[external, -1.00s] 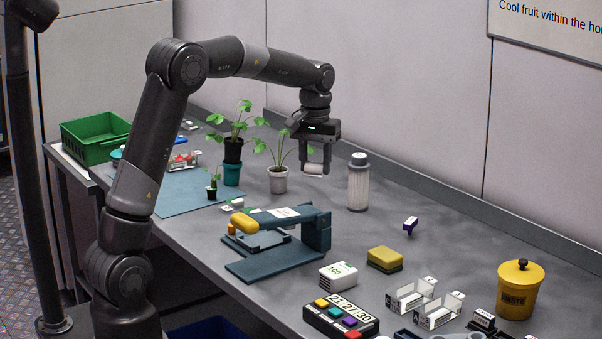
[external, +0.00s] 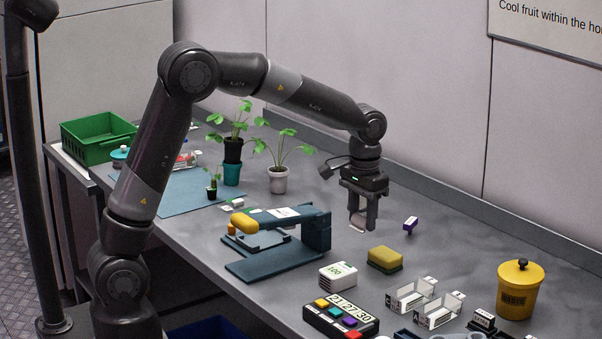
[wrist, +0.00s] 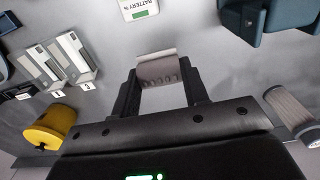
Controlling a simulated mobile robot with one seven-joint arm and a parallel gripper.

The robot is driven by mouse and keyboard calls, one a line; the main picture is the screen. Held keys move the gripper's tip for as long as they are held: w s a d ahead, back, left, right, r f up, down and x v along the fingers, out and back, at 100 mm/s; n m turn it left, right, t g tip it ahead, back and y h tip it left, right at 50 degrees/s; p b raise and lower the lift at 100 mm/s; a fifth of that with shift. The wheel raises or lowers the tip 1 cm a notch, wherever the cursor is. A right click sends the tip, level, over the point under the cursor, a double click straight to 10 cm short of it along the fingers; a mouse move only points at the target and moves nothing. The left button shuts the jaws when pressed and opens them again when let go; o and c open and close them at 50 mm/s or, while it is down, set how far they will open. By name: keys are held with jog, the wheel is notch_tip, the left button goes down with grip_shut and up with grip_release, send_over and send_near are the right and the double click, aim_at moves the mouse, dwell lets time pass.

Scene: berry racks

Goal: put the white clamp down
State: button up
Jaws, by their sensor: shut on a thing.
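My gripper (external: 362,222) is low over the middle of the bench, pointing down, with its fingers closed on a small pale piece, which I take for the white clamp (external: 356,219). In the wrist view the clamp (wrist: 156,70) lies across the fingertips of my gripper (wrist: 157,82). It looks greyish-white with a row of dark notches. It is close to the bench top; I cannot tell whether it touches it.
A yellow sponge (external: 385,258) and a small purple-and-white piece (external: 410,224) lie to the right. A blue press-like device (external: 316,230) stands front left. Potted plants (external: 279,180) are behind left.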

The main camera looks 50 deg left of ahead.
send_over(354, 249)
notch_tip(354, 249, down, 7)
jog(key=shift+f, duration=2)
jog(key=shift+f, duration=0.1)
jog(key=o, duration=0.9)
jog(key=shift+o, duration=0.2)
